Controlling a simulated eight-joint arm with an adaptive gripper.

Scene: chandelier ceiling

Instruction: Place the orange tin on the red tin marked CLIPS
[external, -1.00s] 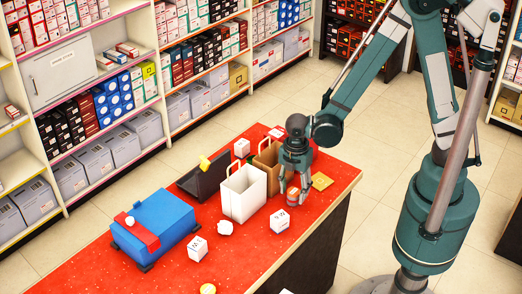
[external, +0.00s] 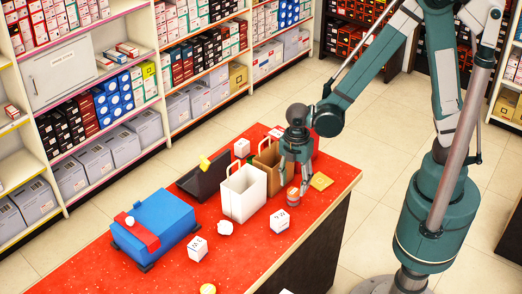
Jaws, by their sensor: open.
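A small round tin (external: 293,197) with orange-red and pale bands stands upright on the red tabletop, right of the white paper bag. At this size I cannot read a CLIPS mark, nor tell whether this is one tin or an orange tin on top of a red one. My gripper (external: 294,186) points down just above it, fingers apart on either side of its upper part. The gripper is open and seems to hold nothing. No other tin is clearly visible nearby.
A white paper bag (external: 243,192) and a brown bag (external: 267,157) stand close left of my gripper. A yellow-tan flat piece (external: 321,181) lies right. The front right tabletop (external: 318,208) is clear.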

